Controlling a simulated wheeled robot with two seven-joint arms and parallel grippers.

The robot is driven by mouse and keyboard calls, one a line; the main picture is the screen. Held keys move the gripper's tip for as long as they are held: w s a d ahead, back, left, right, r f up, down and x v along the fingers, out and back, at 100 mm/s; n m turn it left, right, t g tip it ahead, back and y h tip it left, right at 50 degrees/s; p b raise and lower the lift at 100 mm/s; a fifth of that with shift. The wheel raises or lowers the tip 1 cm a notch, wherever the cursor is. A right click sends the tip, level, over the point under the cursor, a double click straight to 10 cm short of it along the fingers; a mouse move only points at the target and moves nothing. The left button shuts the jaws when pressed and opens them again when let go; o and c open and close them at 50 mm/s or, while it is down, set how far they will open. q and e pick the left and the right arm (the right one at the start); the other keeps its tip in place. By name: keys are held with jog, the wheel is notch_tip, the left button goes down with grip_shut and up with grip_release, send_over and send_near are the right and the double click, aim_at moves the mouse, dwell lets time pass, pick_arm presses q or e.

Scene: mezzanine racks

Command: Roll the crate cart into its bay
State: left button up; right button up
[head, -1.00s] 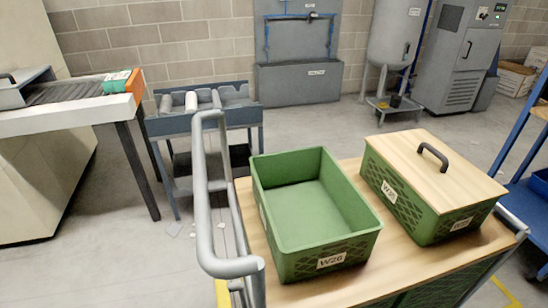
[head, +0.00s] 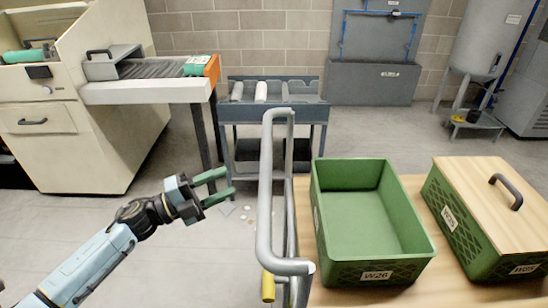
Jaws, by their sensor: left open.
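The crate cart has a pale wooden top (head: 320,292) and a grey tubular push handle (head: 265,205) on its left side. An open, empty green crate (head: 365,225) labelled W26 stands on the top. A second green crate (head: 455,225) with a wooden lid and dark handle stands to its right. My left gripper (head: 222,186) is open and empty, its green fingers pointing right toward the handle, apart from it by a short gap. My right gripper is not in view. The bay cannot be made out.
A grey roller stand (head: 272,112) is behind the handle. A conveyor table (head: 150,92) and a cream machine (head: 80,140) stand at the left. A grey wall unit (head: 375,84) and a tank (head: 485,40) are at the back. Floor between is mostly clear.

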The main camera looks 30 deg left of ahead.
pick_arm(q)
jog(key=p+x, duration=0.1)
jog(key=x, duration=1.2)
jog(key=shift+d+r, duration=0.25)
jog(key=shift+d, duration=0.1)
grip_shut()
